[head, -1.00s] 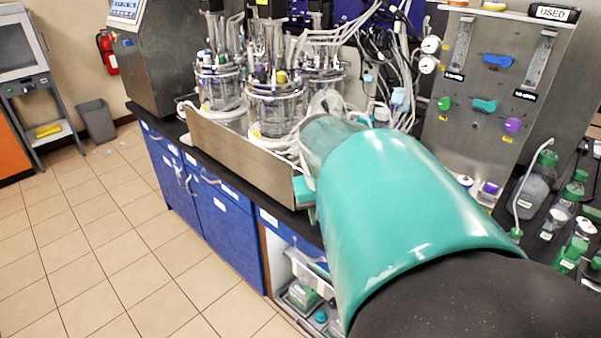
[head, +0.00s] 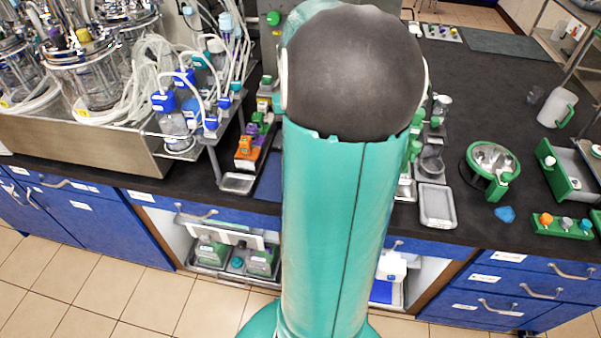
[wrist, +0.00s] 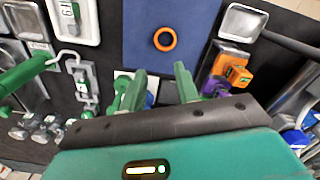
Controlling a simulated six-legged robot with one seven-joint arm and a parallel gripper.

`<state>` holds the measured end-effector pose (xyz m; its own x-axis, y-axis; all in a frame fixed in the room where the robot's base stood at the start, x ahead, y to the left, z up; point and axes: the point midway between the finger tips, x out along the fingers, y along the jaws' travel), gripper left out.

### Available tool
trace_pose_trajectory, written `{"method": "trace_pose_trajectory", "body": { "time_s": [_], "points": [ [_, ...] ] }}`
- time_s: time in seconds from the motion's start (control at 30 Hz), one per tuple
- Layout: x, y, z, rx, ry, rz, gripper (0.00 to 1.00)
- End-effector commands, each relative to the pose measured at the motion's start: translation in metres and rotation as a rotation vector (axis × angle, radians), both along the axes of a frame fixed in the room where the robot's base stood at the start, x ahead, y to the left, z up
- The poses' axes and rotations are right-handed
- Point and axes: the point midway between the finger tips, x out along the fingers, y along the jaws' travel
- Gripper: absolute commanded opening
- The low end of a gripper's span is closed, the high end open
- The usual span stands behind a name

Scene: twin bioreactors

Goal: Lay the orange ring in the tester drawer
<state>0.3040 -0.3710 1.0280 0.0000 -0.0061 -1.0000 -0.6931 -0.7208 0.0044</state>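The orange ring (wrist: 165,39) lies flat on a dark blue mat (wrist: 190,22) in the wrist view. My gripper (wrist: 160,82) is open and empty, its two green fingers apart and pointing toward the mat, with the ring beyond the fingertips. In the head view my arm covers the gripper and the ring; only part of the blue mat (head: 269,180) shows. What looks like the tester drawer, a grey open box with a green front (head: 558,172), stands at the right of the black bench.
Beside the mat are a metal tray (head: 238,183) and an orange and purple block (head: 246,152). A pale tray (head: 437,206), a green-rimmed round device (head: 490,166) and a green rack with knobs (head: 562,226) stand on the right. Glass vessels (head: 90,75) and tubing fill the left.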

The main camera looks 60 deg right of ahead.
Motion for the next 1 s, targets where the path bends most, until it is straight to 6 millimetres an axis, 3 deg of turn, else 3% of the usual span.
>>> {"method": "trace_pose_trajectory", "body": {
  "time_s": [0.17,0.5,0.77,1.0],
  "points": [
    [-0.001,-0.003,-0.010,0.008,0.001,-0.002,0.31],
    [0.000,-0.001,-0.072,0.008,0.002,0.002,0.31],
    [0.000,-0.002,-0.094,0.007,0.000,0.001,0.31],
    [-0.003,-0.003,-0.130,0.010,0.000,-0.001,0.31]
  ]
}}
